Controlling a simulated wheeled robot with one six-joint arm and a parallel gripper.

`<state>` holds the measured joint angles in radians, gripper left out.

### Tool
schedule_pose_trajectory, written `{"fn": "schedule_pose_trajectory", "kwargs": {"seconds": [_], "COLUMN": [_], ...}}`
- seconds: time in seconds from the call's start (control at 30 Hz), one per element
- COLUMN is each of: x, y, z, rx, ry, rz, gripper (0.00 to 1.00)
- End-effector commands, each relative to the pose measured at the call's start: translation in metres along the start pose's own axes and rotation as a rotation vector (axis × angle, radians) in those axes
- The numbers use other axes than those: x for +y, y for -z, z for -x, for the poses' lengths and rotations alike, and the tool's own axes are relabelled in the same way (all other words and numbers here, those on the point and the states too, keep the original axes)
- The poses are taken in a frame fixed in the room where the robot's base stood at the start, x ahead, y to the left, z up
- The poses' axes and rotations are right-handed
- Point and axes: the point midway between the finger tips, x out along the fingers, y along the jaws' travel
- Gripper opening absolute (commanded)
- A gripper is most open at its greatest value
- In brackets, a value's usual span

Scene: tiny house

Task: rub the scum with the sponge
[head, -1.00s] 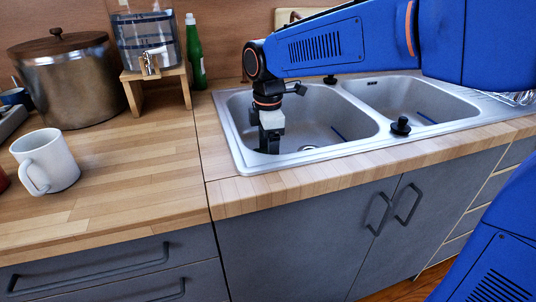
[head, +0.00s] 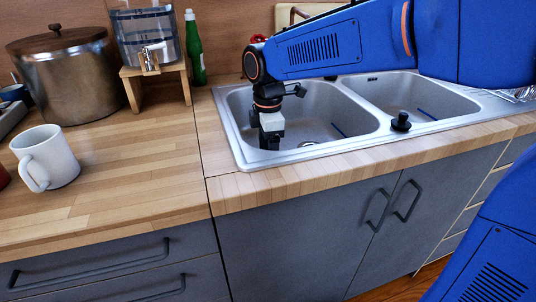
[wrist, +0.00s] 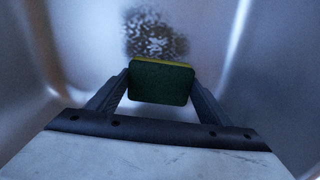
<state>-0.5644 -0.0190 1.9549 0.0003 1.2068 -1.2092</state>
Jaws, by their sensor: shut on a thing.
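A green and yellow sponge (wrist: 161,84) is held between the two fingers of my gripper (wrist: 160,88) in the wrist view. The gripper is shut on it. A dark speckled patch of scum (wrist: 155,34) lies on the metal sink surface just beyond the sponge. The sponge overlaps the patch's near edge in the picture; I cannot tell whether it touches the surface. In the head view my gripper (head: 270,144) points down inside the left sink basin (head: 330,115). The sponge and the scum are hidden there.
A second basin (head: 405,97) is on the right, with a black stopper (head: 401,122) on the rim. A white mug (head: 45,158), a metal pot (head: 68,75), a water dispenser (head: 146,35) and a green bottle (head: 195,50) stand on the counter at left.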

Motion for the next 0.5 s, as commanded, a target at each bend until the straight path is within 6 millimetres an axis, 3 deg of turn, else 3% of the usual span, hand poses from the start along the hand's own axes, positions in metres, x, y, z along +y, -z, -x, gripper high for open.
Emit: {"fn": "schedule_pose_trajectory", "kwargs": {"seconds": [0.27, 0.5], "x": [0.000, 0.001], "y": [-0.002, -0.015], "z": [-0.002, -0.002], "rx": [0.000, 0.000], "ry": [0.000, 0.000], "rz": [-0.001, -0.001], "gripper": [0.55, 0.55]}}
